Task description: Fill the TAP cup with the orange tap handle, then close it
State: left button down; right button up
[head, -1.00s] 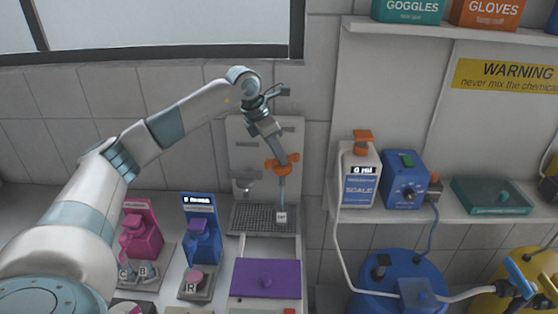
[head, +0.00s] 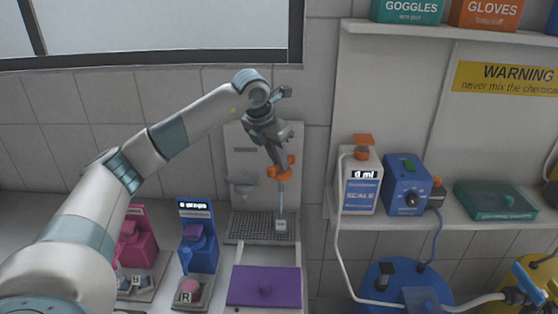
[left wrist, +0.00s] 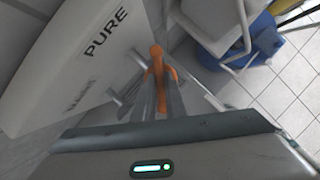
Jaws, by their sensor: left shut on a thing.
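The orange tap handle (head: 281,172) is on the grey dispenser panel in the head view. My left gripper (head: 279,162) is shut on it. In the left wrist view the orange handle (left wrist: 156,72) sits between the fingers of my left gripper (left wrist: 159,95). The small white TAP cup (head: 281,225) stands upright on the grey drip grate, below the tap. A thin pale blue stream (head: 281,204) runs from the tap down to the cup. The level inside the cup is too small to tell. My right gripper is not in view.
The grey grate (head: 243,228) has free room left of the cup. A purple-topped drawer (head: 264,286) lies in front. Blue (head: 200,240) and pink (head: 137,238) devices stand left. A scale bottle (head: 361,182) and blue pump box (head: 404,186) stand on the right shelf.

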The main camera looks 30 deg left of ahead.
pick_arm(q)
jog(key=shift+r, duration=0.1)
jog(key=c, duration=1.8)
grip_release()
jog(key=shift+s+r, duration=0.15)
jog(key=shift+r, duration=0.3)
jog(key=b+v, duration=0.4)
jog(key=v, duration=1.2)
jog(key=shift+s, duration=0.15)
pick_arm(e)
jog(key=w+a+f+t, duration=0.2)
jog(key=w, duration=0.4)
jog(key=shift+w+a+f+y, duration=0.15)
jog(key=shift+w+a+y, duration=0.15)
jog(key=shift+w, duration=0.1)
pick_arm(q)
jog(key=shift+a+r, duration=0.15)
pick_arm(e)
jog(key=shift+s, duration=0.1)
